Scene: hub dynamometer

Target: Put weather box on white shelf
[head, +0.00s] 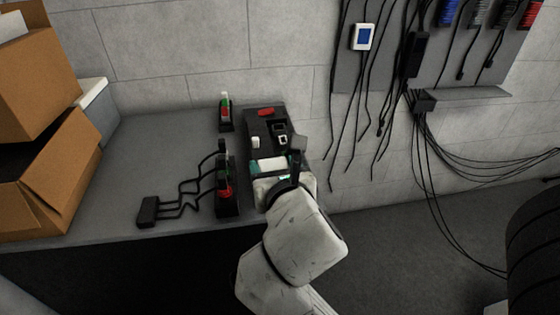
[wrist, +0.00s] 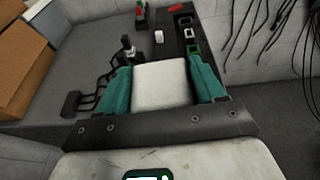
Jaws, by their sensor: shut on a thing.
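My gripper (wrist: 160,88) has two teal fingers, one on each side of a pale white box (wrist: 160,84), and is shut on it. In the head view my gripper (head: 270,170) is over the right end of the grey bench, and the white box (head: 271,164) shows between its fingers. The held box shows only a plain face, so I cannot tell by any marking whether it is the weather box. A white device with a blue screen (head: 362,37) is on the wall panel. I cannot make out a white shelf for certain.
Cardboard boxes (head: 38,165) fill the bench's left end, with a white-edged object (head: 92,95) behind. A black tray (head: 268,120) with small parts lies just beyond my gripper. Red-and-green devices (head: 226,113) and a black cable block (head: 148,211) are nearby. Cables hang right.

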